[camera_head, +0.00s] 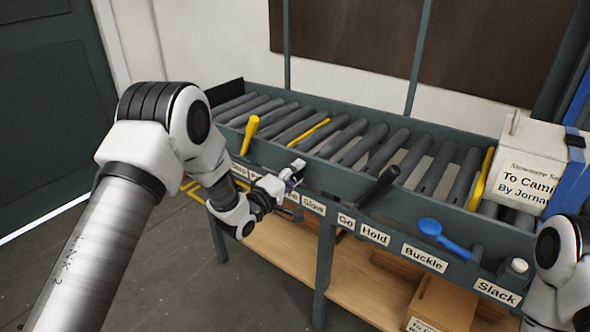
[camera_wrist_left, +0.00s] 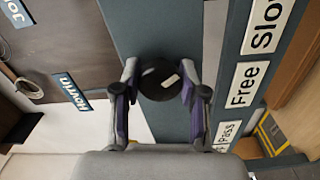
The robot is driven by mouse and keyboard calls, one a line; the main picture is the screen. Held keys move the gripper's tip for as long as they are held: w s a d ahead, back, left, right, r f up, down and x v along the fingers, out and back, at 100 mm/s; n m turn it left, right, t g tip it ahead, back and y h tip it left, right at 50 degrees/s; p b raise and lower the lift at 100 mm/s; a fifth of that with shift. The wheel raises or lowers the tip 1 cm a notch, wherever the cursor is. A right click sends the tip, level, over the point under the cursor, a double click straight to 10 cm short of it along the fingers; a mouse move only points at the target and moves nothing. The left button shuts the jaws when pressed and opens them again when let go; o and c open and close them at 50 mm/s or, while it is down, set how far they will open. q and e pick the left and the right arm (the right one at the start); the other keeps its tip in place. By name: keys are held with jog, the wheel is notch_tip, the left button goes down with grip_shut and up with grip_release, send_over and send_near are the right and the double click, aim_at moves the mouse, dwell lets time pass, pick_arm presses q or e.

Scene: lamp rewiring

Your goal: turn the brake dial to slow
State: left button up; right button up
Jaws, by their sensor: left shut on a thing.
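The brake dial (camera_wrist_left: 157,88) is a round black knob with a short white mark on its face. In the left wrist view the mark sits right of the knob's middle, on the side of the labels. My left gripper (camera_wrist_left: 160,92) is shut on the dial, one finger on each side. In the head view the left gripper (camera_head: 292,175) is at the conveyor's front rail and hides most of the dial. The Slow label (camera_head: 313,206) is on the rail just right of the gripper; it also shows in the left wrist view (camera_wrist_left: 268,25), beside the Free label (camera_wrist_left: 243,88).
A roller conveyor (camera_head: 343,165) runs behind the rail. A yellow lever (camera_head: 250,133), a black lever (camera_head: 380,185) and a blue lever (camera_head: 444,236) stand along the rail. A lettered white box (camera_head: 530,165) with a blue strap is at right. My right gripper is out of frame.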

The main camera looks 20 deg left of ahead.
pick_arm(q)
jog(key=shift+n+p, duration=0.35)
jog(key=shift+n, duration=0.65)
jog(key=o, duration=1.1)
jog(key=shift+o, duration=0.2)
jog(key=v, duration=1.2)
